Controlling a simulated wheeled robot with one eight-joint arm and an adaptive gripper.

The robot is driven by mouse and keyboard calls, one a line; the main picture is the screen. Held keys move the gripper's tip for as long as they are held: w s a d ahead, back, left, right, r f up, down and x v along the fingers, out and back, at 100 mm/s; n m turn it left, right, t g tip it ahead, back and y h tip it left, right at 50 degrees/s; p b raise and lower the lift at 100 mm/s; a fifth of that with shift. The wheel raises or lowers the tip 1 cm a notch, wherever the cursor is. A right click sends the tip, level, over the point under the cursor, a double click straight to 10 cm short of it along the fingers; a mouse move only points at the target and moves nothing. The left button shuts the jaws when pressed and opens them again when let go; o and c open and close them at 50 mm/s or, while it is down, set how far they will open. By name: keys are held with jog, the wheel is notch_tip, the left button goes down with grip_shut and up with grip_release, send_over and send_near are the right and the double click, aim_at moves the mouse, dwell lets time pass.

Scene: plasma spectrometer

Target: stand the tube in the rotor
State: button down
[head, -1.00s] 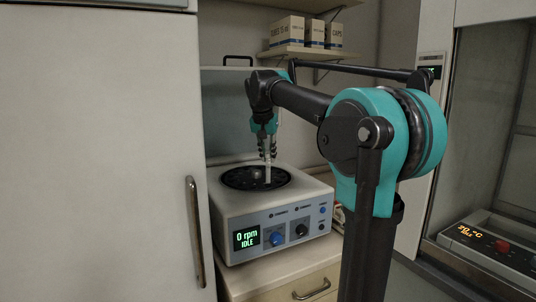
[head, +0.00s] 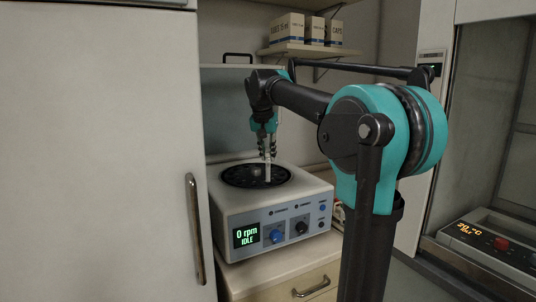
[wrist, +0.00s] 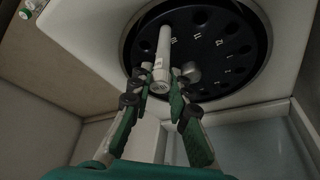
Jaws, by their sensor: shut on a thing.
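The white tube (head: 267,172) hangs roughly upright below my gripper (head: 267,154), over the black rotor (head: 240,178) of the centrifuge. In the wrist view my gripper (wrist: 160,75) is shut on the tube (wrist: 164,45) near its capped top end (wrist: 159,87). The tube's far end reaches toward the rotor (wrist: 205,45); I cannot tell whether it is above the rotor or inside a hole. The rotor has a ring of dark, numbered holes and a grey central knob (wrist: 191,71) close beside the tube.
The centrifuge (head: 285,210) stands on a counter, its display reading 0 rpm IDLE, with its lid (head: 225,115) raised behind the rotor. A white cabinet door (head: 95,150) is close on the left. A shelf with boxes (head: 287,28) is above.

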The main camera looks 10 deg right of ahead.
aim_at(267, 165)
jog(key=shift+f, duration=0.1)
jog(key=shift+f, duration=1.9)
jog(key=shift+f, duration=0.25)
jog(key=shift+f, duration=0.35)
jog(key=shift+f, duration=0.35)
jog(key=shift+f, duration=0.25)
jog(key=c, duration=1.4)
grip_release()
jog(key=shift+o, duration=0.2)
